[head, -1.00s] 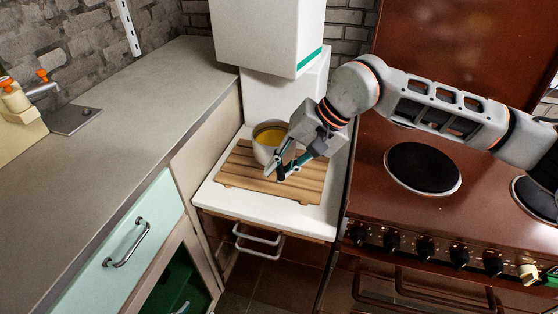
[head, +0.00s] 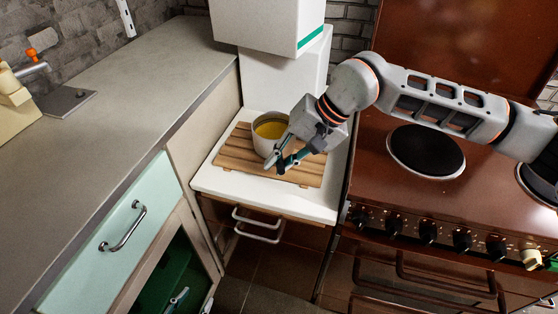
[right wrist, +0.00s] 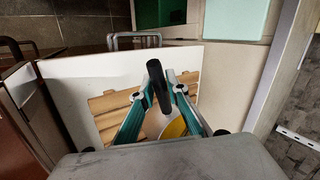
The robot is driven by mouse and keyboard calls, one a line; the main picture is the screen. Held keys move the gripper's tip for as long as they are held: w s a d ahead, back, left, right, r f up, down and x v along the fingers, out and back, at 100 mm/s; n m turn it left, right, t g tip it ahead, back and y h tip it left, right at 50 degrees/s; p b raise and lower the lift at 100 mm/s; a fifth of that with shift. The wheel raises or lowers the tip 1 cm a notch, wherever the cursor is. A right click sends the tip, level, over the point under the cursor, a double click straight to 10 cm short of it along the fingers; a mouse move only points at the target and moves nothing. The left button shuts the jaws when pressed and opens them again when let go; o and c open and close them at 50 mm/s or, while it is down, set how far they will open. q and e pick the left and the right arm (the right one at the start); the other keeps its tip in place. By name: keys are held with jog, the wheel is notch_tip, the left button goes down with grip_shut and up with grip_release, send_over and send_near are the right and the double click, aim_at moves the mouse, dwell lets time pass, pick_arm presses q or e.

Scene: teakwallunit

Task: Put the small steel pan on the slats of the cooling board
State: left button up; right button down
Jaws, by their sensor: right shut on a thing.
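The small steel pan (head: 262,146), with a yellow inside, is upright over the back part of the wooden slatted cooling board (head: 236,158). It looks seated on the slats, but a small gap cannot be ruled out. My right gripper (head: 277,166) reaches in from the right, low over the board, in front of the pan. In the right wrist view its fingers (right wrist: 158,88) are closed on the pan's black handle (right wrist: 156,75); the pan body is partly hidden below.
The board lies on a white top (head: 215,181) between the grey counter (head: 110,110) and the brown stove (head: 380,185) with black hotplates. A white box-shaped unit (head: 268,22) overhangs behind. The counter is mostly clear, with a tap (head: 35,68) at its far left.

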jog(key=shift+f, duration=0.35)
dwell(0.3)
jog(key=c, duration=1.9)
grip_release()
jog(key=shift+f, duration=0.1)
jog(key=shift+f, duration=0.15)
jog(key=w+v, duration=0.1)
jog(key=v, duration=1.1)
jog(key=shift+s, duration=0.45)
